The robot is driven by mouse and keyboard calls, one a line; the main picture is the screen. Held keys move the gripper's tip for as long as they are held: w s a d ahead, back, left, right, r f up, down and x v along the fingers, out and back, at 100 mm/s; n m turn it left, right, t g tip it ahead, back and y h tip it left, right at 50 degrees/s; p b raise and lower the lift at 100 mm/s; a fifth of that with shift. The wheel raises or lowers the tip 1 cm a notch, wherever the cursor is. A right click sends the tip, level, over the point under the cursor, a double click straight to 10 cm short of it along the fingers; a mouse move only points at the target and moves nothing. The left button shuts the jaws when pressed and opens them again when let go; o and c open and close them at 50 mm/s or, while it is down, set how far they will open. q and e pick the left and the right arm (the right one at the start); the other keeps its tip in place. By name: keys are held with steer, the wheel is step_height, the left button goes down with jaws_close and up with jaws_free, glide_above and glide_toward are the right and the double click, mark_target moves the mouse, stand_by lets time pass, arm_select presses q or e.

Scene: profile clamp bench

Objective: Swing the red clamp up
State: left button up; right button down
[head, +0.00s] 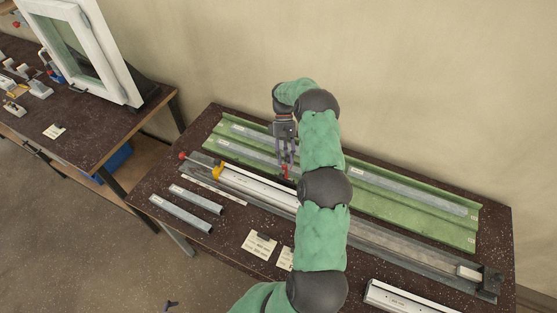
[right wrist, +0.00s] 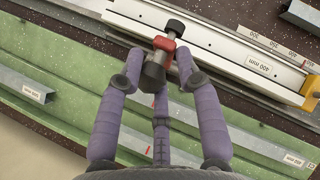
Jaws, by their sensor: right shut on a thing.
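The red clamp (right wrist: 165,45) stands at the edge of the pale metal profile (right wrist: 215,55) in the right wrist view. It has a red body, a black grip (right wrist: 153,76) on the near side and a black knob (right wrist: 176,27) over the profile. My right gripper (right wrist: 157,68) has its purple fingers closed around the black grip. In the head view my right gripper (head: 285,165) points down at the red clamp (head: 292,171), partly hidden by fingers and arm. The clamp's exact tilt is unclear.
A yellow clamp (head: 217,172) sits left on the same profile; a red knob (head: 182,155) is at the rail's left end. Green trays (head: 420,215) with grey bars lie behind. Two loose bars (head: 180,213) and paper cards (head: 258,246) lie in front. A window frame stands on another table.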

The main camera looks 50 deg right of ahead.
steer(key=shift+s+d+f+b, duration=0.2)
steer(key=shift+d+f+b, duration=0.2)
steer(key=shift+d+f, duration=0.55)
arm_select(q)
step_height(320, 180, down, 3)
steer(key=shift+r+b, duration=0.15)
steer(key=shift+b, duration=0.55)
arm_select(e)
steer(key=shift+w+d+f, duration=0.15)
steer(key=shift+d+f, duration=0.25)
steer(key=shift+d, duration=0.3)
steer(key=c, duration=1)
jaws_free()
steer(key=shift+o, duration=0.3)
steer(key=shift+d+f, duration=0.2)
steer(key=shift+d, duration=0.4)
arm_select(q)
steer(key=shift+d, duration=0.35)
arm_select(e)
steer(key=shift+w+a+r, duration=0.15)
steer(key=shift+a+r, duration=0.05)
steer(key=shift+r, duration=0.2)
